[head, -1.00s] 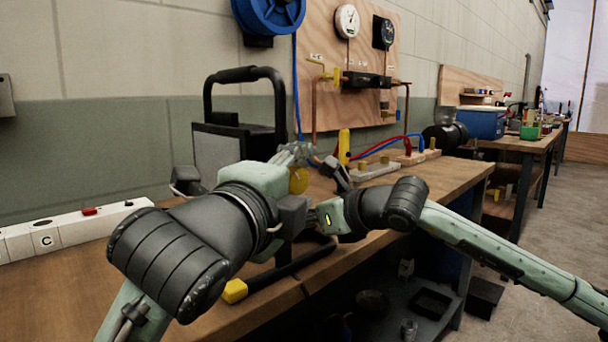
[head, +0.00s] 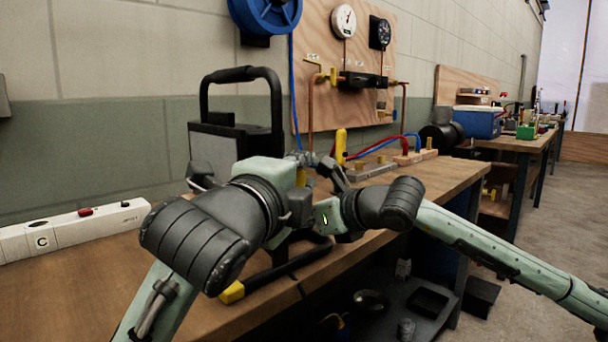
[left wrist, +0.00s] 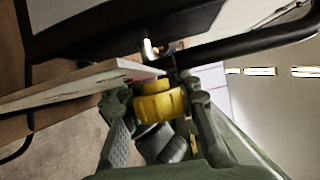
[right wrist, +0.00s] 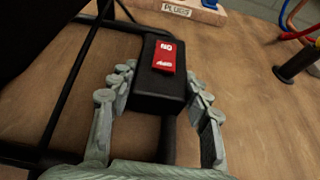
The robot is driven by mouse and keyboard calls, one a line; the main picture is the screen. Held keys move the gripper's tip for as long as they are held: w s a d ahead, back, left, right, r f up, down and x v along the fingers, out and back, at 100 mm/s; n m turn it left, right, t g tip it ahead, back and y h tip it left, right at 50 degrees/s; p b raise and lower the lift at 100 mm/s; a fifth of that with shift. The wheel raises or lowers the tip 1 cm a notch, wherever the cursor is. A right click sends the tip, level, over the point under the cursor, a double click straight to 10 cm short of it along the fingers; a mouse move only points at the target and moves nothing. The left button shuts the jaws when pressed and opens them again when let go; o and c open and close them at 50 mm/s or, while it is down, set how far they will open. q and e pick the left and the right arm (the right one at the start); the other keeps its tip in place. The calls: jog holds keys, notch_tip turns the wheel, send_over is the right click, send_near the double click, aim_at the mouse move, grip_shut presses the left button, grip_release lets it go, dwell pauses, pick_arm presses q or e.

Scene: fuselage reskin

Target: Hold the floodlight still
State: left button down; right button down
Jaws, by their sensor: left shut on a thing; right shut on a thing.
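The floodlight (head: 212,152) stands on the bench, with a black carrying frame (head: 243,75) and a grey panel facing left. A yellow ribbed knob (left wrist: 160,102) lies between the fingers of my left gripper (left wrist: 160,110), which is shut on it. In the head view my left gripper (head: 300,160) is beside the floodlight, partly hidden by its own wrist. My right gripper (right wrist: 158,88) is shut on a black switch box (right wrist: 150,101) with a red rocker (right wrist: 165,56). In the head view the right fingers are mostly hidden near the left gripper.
A white power strip (head: 75,228) lies at the left on the bench (head: 100,285). A black bar with a yellow end (head: 232,292) lies near the front edge. A gauge board (head: 350,75) is on the wall.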

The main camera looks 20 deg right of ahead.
dwell(0.4)
pick_arm(q)
jog(key=shift+r+n+t+h, duration=0.45)
jog(key=shift+n+t+h, duration=0.35)
jog(key=shift+t+h, duration=0.2)
jog(key=c, duration=1.1)
grip_release()
jog(key=v, duration=1.2)
